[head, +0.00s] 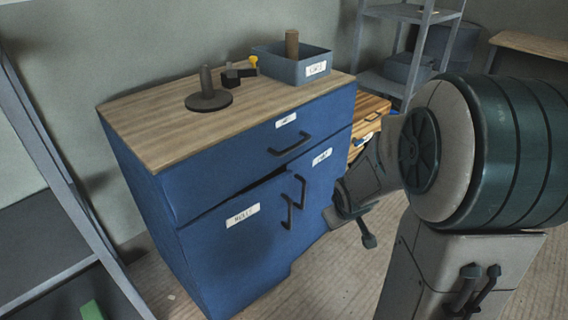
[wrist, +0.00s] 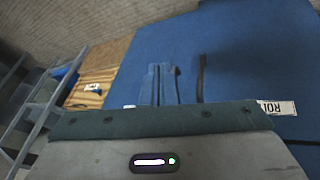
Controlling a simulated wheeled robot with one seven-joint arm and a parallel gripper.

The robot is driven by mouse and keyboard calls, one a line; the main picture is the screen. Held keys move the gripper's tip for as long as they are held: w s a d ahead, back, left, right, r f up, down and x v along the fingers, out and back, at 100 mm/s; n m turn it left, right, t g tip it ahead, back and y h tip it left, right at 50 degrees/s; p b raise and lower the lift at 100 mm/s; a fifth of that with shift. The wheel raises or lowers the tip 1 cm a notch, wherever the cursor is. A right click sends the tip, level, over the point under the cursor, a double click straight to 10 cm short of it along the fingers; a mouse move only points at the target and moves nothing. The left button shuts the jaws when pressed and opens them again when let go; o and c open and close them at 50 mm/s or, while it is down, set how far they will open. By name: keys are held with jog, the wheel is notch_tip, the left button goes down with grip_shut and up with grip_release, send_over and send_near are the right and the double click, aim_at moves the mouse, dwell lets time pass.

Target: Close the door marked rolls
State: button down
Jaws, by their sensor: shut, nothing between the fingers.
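The door marked rolls (head: 225,262) is the left front door of the blue cabinet. A dark wedge-shaped gap along its top suggests it stands slightly ajar, hinged at the left. Its dark handle (head: 288,212) is near its right edge. The rolls label (wrist: 278,107) is upside down and partly cut off in the wrist view. My gripper (head: 345,207) is right of the door handles in the head view, apart from them.
Beside it is another labelled door (head: 325,185), with a drawer (head: 255,155) above. The wooden top (head: 165,130) carries a blue bin (head: 290,70) and a round dark stand (head: 208,100). Grey shelving (head: 45,140) is at left. Floor in front of the cabinet is clear.

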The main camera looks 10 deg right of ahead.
jog(key=w+d+f+n+t+y+p, duration=0.1)
jog(key=w+f+n+t+y, duration=0.1)
jog(key=w+f, duration=0.35)
jog(key=t+y+p, duration=0.3)
jog(key=t+y, duration=0.5)
jog(key=y, duration=0.1)
send_near(287, 181)
jog(key=shift+n, duration=0.4)
jog(key=x, duration=0.6)
jog(key=shift+w+a, duration=0.15)
jog(key=shift+w, duration=0.2)
